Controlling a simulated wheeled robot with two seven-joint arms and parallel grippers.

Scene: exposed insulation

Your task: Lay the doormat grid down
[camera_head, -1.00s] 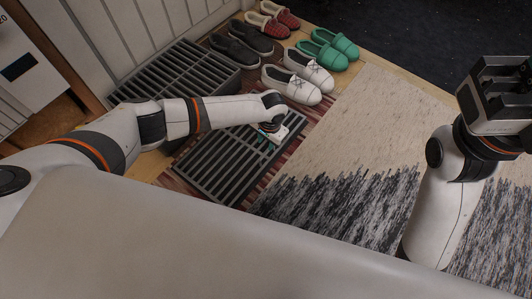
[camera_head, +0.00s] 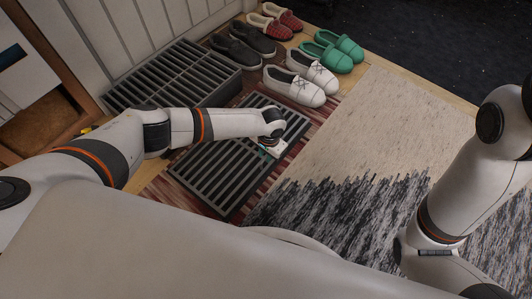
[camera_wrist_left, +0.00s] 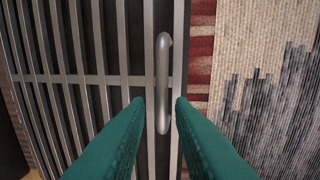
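A dark doormat grid (camera_head: 215,173) of parallel slats shows in the head view over a red-striped rug. I cannot tell whether it lies fully flat. My left gripper (camera_head: 275,149) is at its right part. In the left wrist view the grid (camera_wrist_left: 98,80) fills the left side, with a grey bar handle (camera_wrist_left: 162,75) near its right edge. The teal fingers of my left gripper (camera_wrist_left: 160,101) are apart, on either side of the handle's lower part; no firm grip shows. My right arm is at the right of the head view; its gripper does not show.
A second slatted grid (camera_head: 180,75) sits behind, by the wall. White shoes (camera_head: 295,86), green shoes (camera_head: 333,50), black shoes (camera_head: 243,45) and red shoes (camera_head: 275,20) stand beyond. A beige and dark patterned rug (camera_head: 390,120) lies open to the right.

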